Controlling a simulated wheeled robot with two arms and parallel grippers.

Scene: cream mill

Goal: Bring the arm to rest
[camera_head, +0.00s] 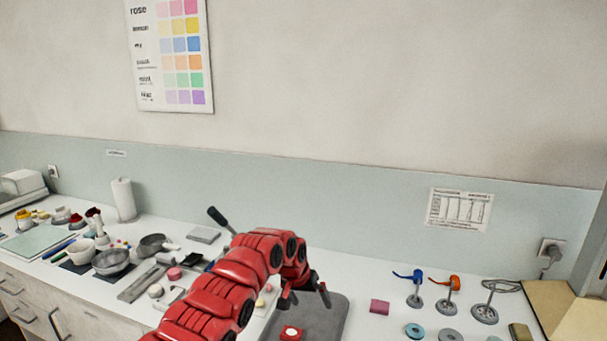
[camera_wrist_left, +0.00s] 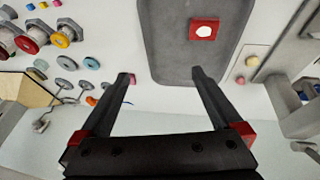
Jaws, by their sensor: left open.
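My left arm (camera_head: 225,296) is red and reaches in from the bottom of the head view, over the white counter. My left gripper (camera_head: 305,294) hangs at its end above a dark grey mat (camera_head: 333,316). In the left wrist view, the two black fingers of the left gripper (camera_wrist_left: 160,76) stand wide apart with nothing between them. A small red block with a white top (camera_head: 291,333) lies on the mat, apart from the fingers; it also shows in the left wrist view (camera_wrist_left: 204,30). My right gripper is not in view.
Right of the mat are a pink block (camera_head: 379,306), blue (camera_head: 415,280) and orange (camera_head: 447,284) tools on stands, and several discs. Bowls (camera_head: 113,262), a pan (camera_head: 151,244) and a paper roll (camera_head: 124,200) crowd the left counter. A wall rises behind.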

